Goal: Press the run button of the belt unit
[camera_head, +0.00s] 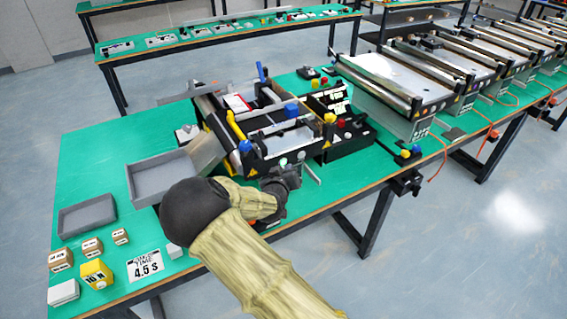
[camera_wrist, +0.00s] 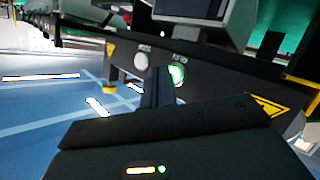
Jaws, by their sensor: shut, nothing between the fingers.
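The belt unit (camera_head: 285,135) stands on the green table, with a dark front panel that carries a green-lit button (camera_wrist: 177,74) and a pale grey-white button (camera_wrist: 141,62). Each has a small label above it, too blurred to read surely. In the head view the green light (camera_head: 283,162) shows just above my gripper. My gripper (camera_wrist: 157,75) is shut and empty, its fingers pointing at the panel between the two buttons, closer to the green one. The fingertips overlap the green button's left edge in the wrist view. I cannot tell whether they touch it.
Grey trays (camera_head: 160,180) and small boxes (camera_head: 97,273) lie to the left. A black control box (camera_head: 345,135) with coloured buttons stands right of the unit. More conveyors (camera_head: 400,85) line the table farther right. The floor before the table is clear.

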